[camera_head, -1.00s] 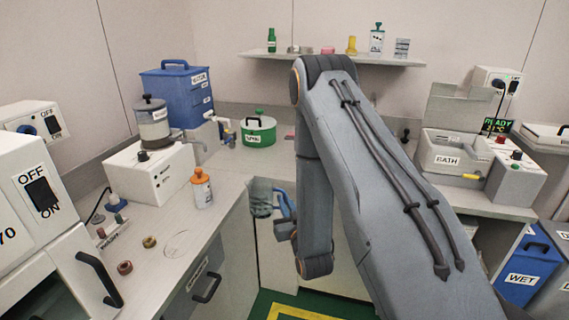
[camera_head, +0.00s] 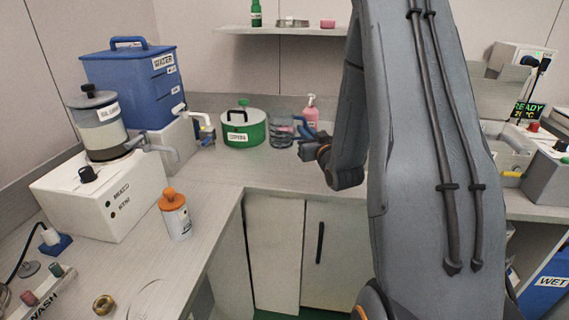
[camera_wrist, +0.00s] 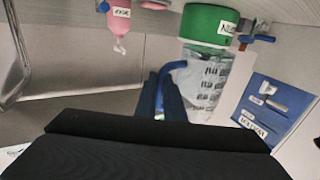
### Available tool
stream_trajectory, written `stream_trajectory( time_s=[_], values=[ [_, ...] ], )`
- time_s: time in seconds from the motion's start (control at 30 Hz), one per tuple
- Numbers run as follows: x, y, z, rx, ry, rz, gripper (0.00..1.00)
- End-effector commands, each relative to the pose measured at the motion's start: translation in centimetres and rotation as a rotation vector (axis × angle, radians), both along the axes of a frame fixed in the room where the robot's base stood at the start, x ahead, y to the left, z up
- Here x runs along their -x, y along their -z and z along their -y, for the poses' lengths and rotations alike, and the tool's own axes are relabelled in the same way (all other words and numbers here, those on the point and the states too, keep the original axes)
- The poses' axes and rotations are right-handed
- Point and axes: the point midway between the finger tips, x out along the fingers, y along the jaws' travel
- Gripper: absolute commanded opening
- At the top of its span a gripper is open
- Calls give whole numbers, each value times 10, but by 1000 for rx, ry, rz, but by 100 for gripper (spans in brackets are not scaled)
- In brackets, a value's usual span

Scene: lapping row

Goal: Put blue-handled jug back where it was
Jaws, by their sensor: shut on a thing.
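The blue-handled jug (camera_head: 282,134) is clear, and its blue handle (camera_head: 303,126) points right. In the head view it appears upright at the back counter, just right of the green pot. I cannot tell whether its base touches the counter. My gripper (camera_head: 308,140) is shut on the handle, with the arm reaching in from the right. In the wrist view the jug (camera_wrist: 208,85) shows dark printed marks, and its handle (camera_wrist: 160,84) is between my fingers (camera_wrist: 168,106). Part of the fingers is hidden by my dark gripper body.
The green pot (camera_head: 242,136) stands close left of the jug. A pink bottle (camera_head: 310,109) stands behind it to the right. The blue water tank (camera_head: 135,78) with its tap is farther left. An orange-capped bottle (camera_head: 175,221) stands on the left counter (camera_head: 215,180). A shelf (camera_head: 285,31) hangs above.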

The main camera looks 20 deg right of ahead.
Motion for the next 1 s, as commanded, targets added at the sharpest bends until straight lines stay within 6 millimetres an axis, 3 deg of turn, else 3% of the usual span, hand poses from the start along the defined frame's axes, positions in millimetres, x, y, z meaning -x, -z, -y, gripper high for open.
stream_trajectory(
  time_s=[0.3,0.53,0.8,1.0],
  values=[
    [1,45,3,-1,4,-2,0],
    [1,59,2,-1,2,-2,0],
    [0,89,0,-1,0,-1,0],
    [0,94,0,0,0,1,0]
  ],
)
